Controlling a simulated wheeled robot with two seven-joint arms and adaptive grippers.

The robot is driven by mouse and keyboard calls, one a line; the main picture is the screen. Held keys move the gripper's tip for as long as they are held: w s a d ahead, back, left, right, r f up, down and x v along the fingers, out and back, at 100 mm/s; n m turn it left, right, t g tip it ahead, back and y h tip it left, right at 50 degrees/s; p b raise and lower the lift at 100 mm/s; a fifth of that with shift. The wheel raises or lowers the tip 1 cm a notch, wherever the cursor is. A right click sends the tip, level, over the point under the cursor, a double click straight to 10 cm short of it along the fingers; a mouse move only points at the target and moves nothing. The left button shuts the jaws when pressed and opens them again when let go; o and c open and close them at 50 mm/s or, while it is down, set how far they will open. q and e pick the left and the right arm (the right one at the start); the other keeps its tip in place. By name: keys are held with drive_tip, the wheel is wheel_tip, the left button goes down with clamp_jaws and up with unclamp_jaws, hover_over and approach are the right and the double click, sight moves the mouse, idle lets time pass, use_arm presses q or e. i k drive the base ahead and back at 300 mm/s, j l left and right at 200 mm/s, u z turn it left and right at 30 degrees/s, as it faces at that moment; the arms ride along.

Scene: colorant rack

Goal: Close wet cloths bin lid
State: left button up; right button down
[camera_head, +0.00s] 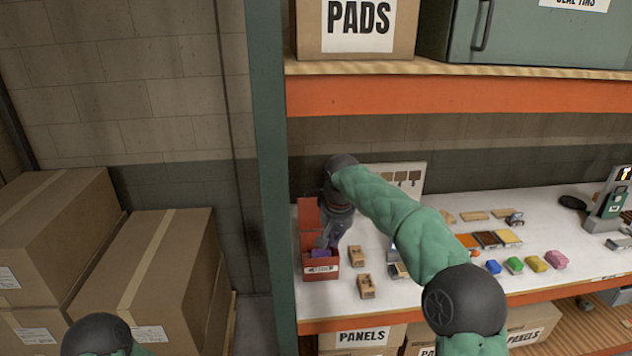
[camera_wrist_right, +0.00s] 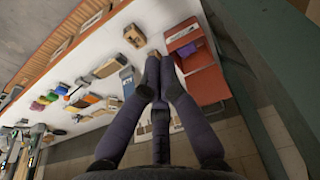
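The wet cloths bin (camera_head: 320,271) is a small red box with a white front label at the left end of the white shelf. A purple cloth (camera_head: 320,253) lies inside. Its red lid (camera_head: 308,214) stands open at the back. In the right wrist view the lid (camera_wrist_right: 208,88) is a broad red panel beside the open bin (camera_wrist_right: 183,29) and cloth (camera_wrist_right: 189,48). My right gripper (camera_head: 325,241) is over the bin in the head view, partly covering it. In the right wrist view its fingertips (camera_wrist_right: 160,62) are together with nothing visible between them; contact with the lid cannot be told. My left gripper is out of view.
A green upright post (camera_head: 270,170) stands close left of the bin. Small wooden blocks (camera_head: 356,256) sit to its right. Coloured items (camera_head: 515,265) and flat sample trays (camera_head: 485,239) lie farther right. The orange upper shelf beam (camera_head: 450,95) hangs above. Cartons (camera_head: 150,260) are stacked at left.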

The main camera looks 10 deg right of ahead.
sight(309, 213)
drive_tip(key=i, duration=1.5)
